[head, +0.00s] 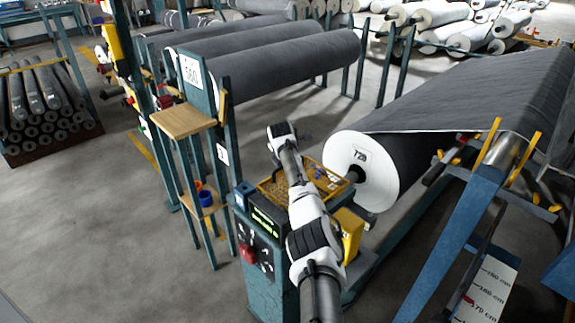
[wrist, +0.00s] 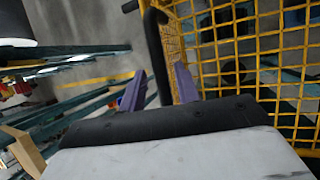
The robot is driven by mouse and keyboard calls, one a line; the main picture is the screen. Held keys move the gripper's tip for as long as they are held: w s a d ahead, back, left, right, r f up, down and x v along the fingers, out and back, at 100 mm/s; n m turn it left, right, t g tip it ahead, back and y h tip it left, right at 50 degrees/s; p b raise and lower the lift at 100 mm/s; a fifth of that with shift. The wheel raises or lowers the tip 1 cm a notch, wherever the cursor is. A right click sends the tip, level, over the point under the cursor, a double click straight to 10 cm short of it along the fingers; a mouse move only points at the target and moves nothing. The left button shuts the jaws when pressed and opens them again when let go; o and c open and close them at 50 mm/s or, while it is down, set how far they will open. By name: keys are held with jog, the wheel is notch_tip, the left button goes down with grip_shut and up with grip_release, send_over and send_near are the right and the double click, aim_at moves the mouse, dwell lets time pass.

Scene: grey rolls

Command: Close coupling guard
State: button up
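The coupling guard is a yellow wire-mesh cover (head: 330,183) on top of the teal machine stand, beside the end of the large grey roll. In the wrist view its mesh (wrist: 245,45) fills the right side. A black bar handle (wrist: 152,45) runs along its left edge, bent at the top. My gripper (wrist: 160,75) has two purple fingers, one on each side of the handle. Whether they press on it is unclear.
The stand carries a control panel (head: 258,245) with a red button. A large grey roll (head: 440,110) lies right of the guard. A post with a wooden shelf (head: 183,120) stands to the left. Open floor (head: 110,235) lies further left.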

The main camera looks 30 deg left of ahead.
jog(key=shift+d, duration=0.2)
jog(key=b+v, duration=0.2)
jog(key=v, duration=1.2)
jog(key=shift+w+a, duration=0.1)
